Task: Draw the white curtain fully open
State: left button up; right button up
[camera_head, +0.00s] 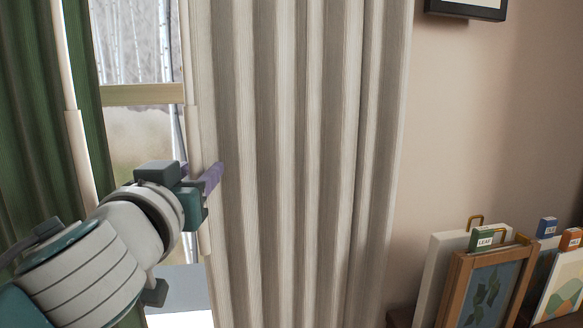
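The white curtain (310,130) hangs in pleats over the middle of the head view. Its left edge leaves a strip of window glass (136,45) bare. A pale draw rod (193,125) with a thicker lower part hangs along that left edge. My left gripper (198,173) reaches in from the left at this rod. Its purple fingertips lie on either side of the rod, with no clear gap, so it looks shut on it. Part of the contact is hidden by the gripper body. My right gripper is not in view.
A green curtain (30,130) with its own pale rod (75,130) hangs at the left. Framed pictures and boards, including a wooden frame (451,290), stand at the lower right by the wall. A dark picture frame (466,9) hangs above.

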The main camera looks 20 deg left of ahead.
pick_arm(q)
grip_shut()
dwell(1.2)
